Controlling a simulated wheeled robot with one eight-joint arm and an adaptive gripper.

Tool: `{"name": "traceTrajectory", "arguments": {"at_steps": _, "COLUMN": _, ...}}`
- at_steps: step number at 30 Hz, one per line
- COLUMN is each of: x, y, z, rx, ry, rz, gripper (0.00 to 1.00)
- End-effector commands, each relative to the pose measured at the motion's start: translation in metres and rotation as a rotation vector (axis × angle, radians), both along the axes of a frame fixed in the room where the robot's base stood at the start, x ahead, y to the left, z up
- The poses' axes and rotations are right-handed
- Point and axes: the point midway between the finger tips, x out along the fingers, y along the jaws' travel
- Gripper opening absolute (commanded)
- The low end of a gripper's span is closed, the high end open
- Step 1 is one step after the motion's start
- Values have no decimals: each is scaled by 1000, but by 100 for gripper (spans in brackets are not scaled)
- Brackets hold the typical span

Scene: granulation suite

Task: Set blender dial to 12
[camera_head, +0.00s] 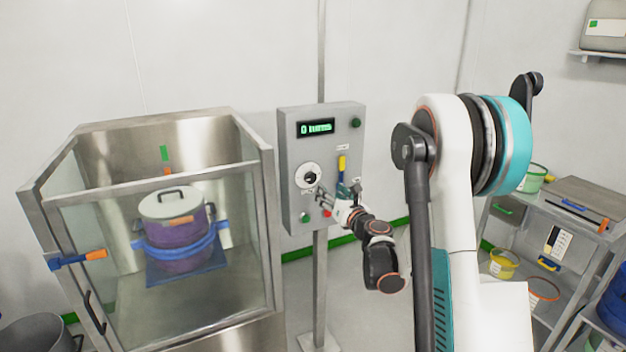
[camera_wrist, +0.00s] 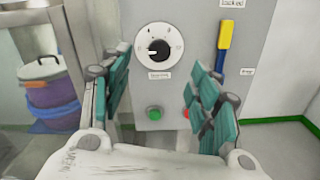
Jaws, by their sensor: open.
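The blender dial is a black knob on a white round face (camera_head: 309,175) on the grey control panel (camera_head: 290,130). In the wrist view the dial (camera_wrist: 157,48) sits ahead, above and between the fingers, with its white pointer toward the left. The panel display (camera_head: 316,128) appears to read "0 turns" in green. My gripper (camera_head: 333,200) is open in front of the panel, below and right of the dial. In the wrist view its teal-padded fingers (camera_wrist: 160,100) stand wide apart with nothing between them. I see no contact with the dial.
A yellow-and-blue lever (camera_wrist: 223,45) is right of the dial, under a "Locked" label. A green button (camera_wrist: 154,114) and a red button (camera_head: 327,213) sit below. A glass-sided enclosure (camera_head: 255,165) with a purple lidded drum (camera_head: 182,240) stands left. A shelf cart (camera_head: 565,205) stands right.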

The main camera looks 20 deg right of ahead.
Motion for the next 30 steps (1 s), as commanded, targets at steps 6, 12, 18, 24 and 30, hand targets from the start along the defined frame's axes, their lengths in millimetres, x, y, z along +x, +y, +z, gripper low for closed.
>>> {"name": "traceTrajectory", "arguments": {"at_steps": 6, "x": 5, "y": -3, "z": -18, "rx": -96, "ry": 19, "rz": 32, "gripper": 56}}
{"name": "traceTrajectory", "arguments": {"at_steps": 12, "x": 31, "y": -2, "z": -19, "rx": -95, "ry": 18, "rz": 31, "gripper": 56}}
{"name": "traceTrajectory", "arguments": {"at_steps": 18, "x": 70, "y": -2, "z": -19, "rx": -93, "ry": 18, "rz": 31, "gripper": 56}}
{"name": "traceTrajectory", "arguments": {"at_steps": 24, "x": 107, "y": -3, "z": -19, "rx": -92, "ry": 18, "rz": 30, "gripper": 56}}
{"name": "traceTrajectory", "arguments": {"at_steps": 30, "x": 131, "y": -3, "z": -18, "rx": -92, "ry": 18, "rz": 29, "gripper": 56}}
